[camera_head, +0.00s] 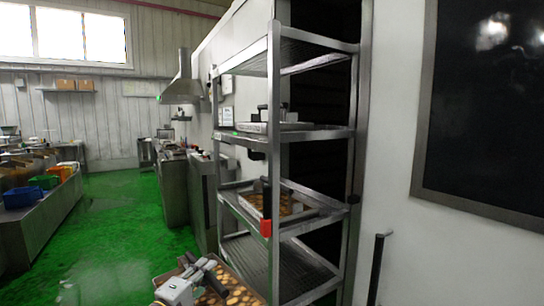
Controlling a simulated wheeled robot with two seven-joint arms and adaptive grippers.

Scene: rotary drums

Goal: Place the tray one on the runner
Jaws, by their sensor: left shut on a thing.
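A tray with several round golden pieces (254,299) shows at the bottom of the head view, cut off by the lower edge. My left gripper (212,277) is shut on this tray at its left side. The tray is in front of a tall metal rack (276,150), low and to its left. The rack has several levels with side rails. One rail or shelf level (318,219) holds another tray of similar pieces (252,204). The lowest visible level (285,272) looks empty. My right gripper is out of view.
A level higher up the rack holds a pale flat tray (285,126). A dark upright bar (377,268) stands right of the rack. A counter with coloured bins (25,196) is at left; the green floor (125,230) between is clear.

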